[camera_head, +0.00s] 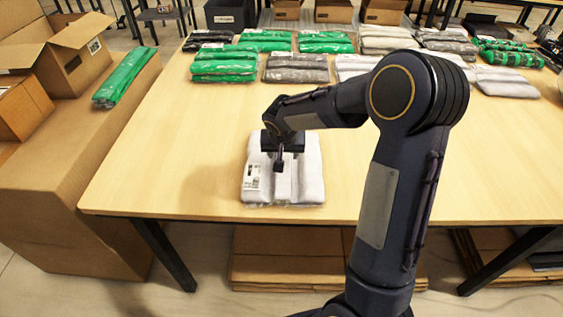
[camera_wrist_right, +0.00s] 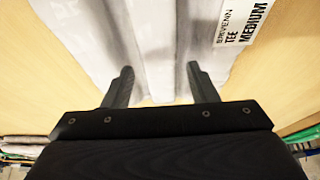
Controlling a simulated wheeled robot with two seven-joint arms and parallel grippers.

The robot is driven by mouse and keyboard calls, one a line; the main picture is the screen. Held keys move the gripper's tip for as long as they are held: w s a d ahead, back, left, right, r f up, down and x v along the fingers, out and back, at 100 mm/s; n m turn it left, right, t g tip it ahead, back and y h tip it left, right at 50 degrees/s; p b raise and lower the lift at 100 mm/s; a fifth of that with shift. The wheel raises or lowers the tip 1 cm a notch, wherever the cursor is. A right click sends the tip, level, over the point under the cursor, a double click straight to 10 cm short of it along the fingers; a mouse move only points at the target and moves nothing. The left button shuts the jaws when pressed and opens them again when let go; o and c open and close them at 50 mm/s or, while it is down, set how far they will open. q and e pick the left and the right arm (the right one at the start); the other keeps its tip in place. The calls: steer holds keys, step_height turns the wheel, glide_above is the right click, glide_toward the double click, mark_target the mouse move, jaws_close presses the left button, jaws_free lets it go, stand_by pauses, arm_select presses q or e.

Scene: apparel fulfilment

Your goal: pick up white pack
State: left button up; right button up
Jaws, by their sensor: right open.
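A white pack (camera_head: 308,182) in clear film lies on the wooden table near its front edge, with a white label on its left side. My right gripper (camera_head: 281,165) is over the middle of this pack, pointing down. In the right wrist view the gripper (camera_wrist_right: 161,80) is open, with its two fingers apart over the white pack (camera_wrist_right: 120,30). White folds of the pack show between the fingers. The label reads "TEE MEDIUM". I cannot tell whether the fingertips touch the pack. My left gripper is not in view.
Several green, grey and white packs (camera_head: 297,68) lie in rows along the back of the table (camera_head: 150,160). A green pack (camera_head: 124,77) lies on a cardboard box at the left. Open cartons (camera_head: 75,60) stand at the far left. The table left of the white pack is clear.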

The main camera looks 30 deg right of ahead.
mark_target(284, 158)
steer(key=x, duration=0.4)
steer(key=shift+d+r, duration=0.1)
steer(key=c, duration=0.9)
steer(key=shift+c, duration=0.5)
steer(key=shift+r, duration=0.15)
